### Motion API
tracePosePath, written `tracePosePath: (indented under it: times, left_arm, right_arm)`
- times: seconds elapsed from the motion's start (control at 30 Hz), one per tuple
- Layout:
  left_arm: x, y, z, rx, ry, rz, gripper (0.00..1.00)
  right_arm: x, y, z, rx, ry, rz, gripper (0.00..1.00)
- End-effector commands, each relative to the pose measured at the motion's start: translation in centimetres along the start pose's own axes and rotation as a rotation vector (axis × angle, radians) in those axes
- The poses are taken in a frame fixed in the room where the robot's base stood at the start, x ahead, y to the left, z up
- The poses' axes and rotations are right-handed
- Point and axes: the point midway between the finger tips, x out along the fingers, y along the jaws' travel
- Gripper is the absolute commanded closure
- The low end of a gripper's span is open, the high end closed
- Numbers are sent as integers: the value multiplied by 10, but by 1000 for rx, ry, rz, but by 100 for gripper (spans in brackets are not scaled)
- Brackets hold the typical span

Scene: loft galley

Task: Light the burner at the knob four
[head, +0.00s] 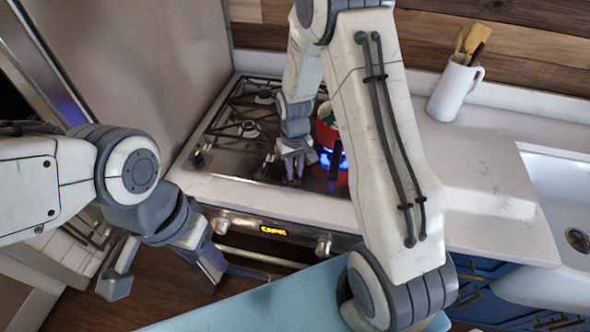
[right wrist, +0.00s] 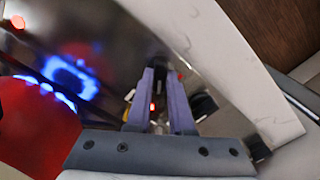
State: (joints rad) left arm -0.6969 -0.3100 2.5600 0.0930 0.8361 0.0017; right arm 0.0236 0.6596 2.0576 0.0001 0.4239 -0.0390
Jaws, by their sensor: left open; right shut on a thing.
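The steel cooktop (head: 232,160) has dark grates and small dark knobs along its front part. My right gripper (head: 293,172) reaches down to the cooktop's front strip, left of a blue flame (head: 335,159) under a red pot (head: 326,132). In the right wrist view its purple fingers (right wrist: 161,78) are shut on a dark knob, mostly hidden between them; a small red light shows there. Another dark knob (right wrist: 203,106) is right beside them. I cannot read any knob numbers. My left gripper (head: 160,279) is open and empty, low in front of the oven.
The oven front has a lit orange display (head: 273,230) and round knobs (head: 323,247). A white utensil jug (head: 453,92) stands on the counter (head: 480,165), with a white sink (head: 565,190) at the right. My right forearm hides part of the cooktop and pot.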

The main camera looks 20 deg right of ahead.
Motion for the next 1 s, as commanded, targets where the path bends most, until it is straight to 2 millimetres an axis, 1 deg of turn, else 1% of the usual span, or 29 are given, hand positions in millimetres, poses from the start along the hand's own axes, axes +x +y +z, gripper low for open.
tracePosePath:
  times: [0.23, 0.27, 0.3, 0.33, 0.63, 0.73, 0.87, 1.0]
  left_arm:
    - [0, 0, 0, 0, 0, 0, 50]
    - [0, 0, 0, 0, 0, 0, 50]
    - [0, 0, 0, 0, 0, 0, 50]
    - [0, 0, 0, 0, 0, 0, 50]
    - [0, 0, 0, 0, 0, 0, 50]
    - [2, 0, 0, 0, 0, 0, 50]
    - [7, 0, 0, 0, 0, 0, 50]
    - [12, -1, 1, 1, 0, 0, 50]
  right_arm:
    - [0, 0, 1, -1, -3, 0, 100]
    - [0, 0, 1, -1, -3, 0, 69]
    - [0, 0, 1, -1, -2, 0, 53]
    - [0, 0, 1, -1, -2, 0, 50]
    - [-1, 0, 0, -1, 0, 0, 50]
    - [-7, 0, -1, -1, 3, 0, 50]
    - [-26, 0, -1, -1, 6, 0, 50]
    - [-56, 0, -1, -1, 7, 0, 50]
